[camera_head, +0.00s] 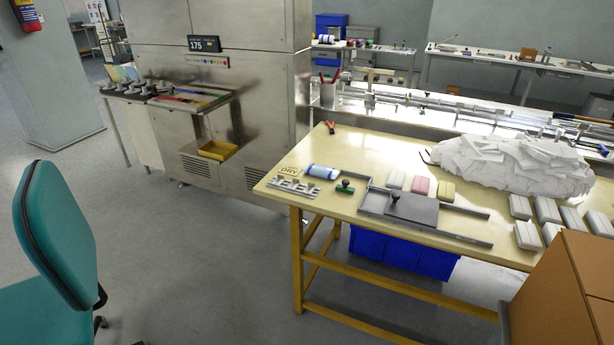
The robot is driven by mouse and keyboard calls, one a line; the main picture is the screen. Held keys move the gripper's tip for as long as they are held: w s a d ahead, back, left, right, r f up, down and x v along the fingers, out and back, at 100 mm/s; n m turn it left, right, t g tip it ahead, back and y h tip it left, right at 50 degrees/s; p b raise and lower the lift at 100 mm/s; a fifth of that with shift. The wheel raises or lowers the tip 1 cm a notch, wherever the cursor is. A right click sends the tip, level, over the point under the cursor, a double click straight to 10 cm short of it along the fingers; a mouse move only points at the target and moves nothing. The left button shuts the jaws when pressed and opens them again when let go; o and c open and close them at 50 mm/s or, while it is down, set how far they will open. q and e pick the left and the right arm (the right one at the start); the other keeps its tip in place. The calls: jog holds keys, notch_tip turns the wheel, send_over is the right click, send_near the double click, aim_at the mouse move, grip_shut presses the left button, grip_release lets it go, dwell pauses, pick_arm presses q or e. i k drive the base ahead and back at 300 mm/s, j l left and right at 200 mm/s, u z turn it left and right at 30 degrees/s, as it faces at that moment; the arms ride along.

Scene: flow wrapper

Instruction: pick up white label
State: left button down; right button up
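No single white label stands out clearly. A large heap of white, flat paper-like pieces (510,165) lies on the right part of the wooden table (345,218). A small off-white block (396,180) lies at mid-table beside a pink one (420,185) and a cream one (446,190). A small tag with dark lettering (289,171) lies near the table's left end. Whether any of these is the white label I cannot tell. Neither of my grippers is in view.
A grey metal fixture (440,229) with a dark block, a green-handled stamp (345,186) and a blue-white roll (321,172) lie on the table. Several wrapped packs and a brown carton (565,295) are at right. A teal chair (62,240) stands left; floor between is clear.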

aim_at(310, 188)
jog(key=i+j+z, duration=0.2)
jog(key=i+j, duration=0.6)
jog(key=i, duration=0.15)
